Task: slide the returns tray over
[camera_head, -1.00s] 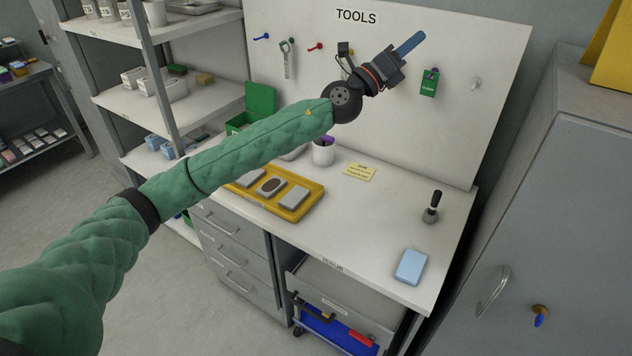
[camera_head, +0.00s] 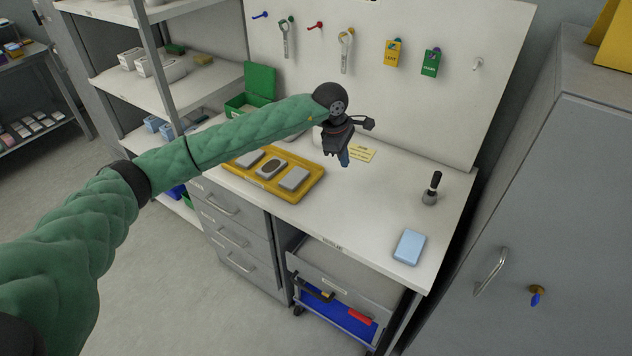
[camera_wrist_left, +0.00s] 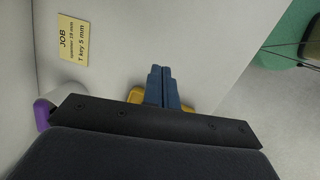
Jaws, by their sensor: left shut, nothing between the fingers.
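The yellow tray (camera_head: 310,189) lies on the bench top with three grey blocks in it; the middle block has a dark oval. The writing on its front edge is too small to read. My left gripper (camera_head: 344,160) points down beside the tray's right end, over the bench. It is shut and empty. My right gripper is in neither view.
A yellow job note (camera_head: 362,155) lies just right of my gripper. The tool board (camera_head: 400,110) stands behind. The bench between tray and blue block is clear.

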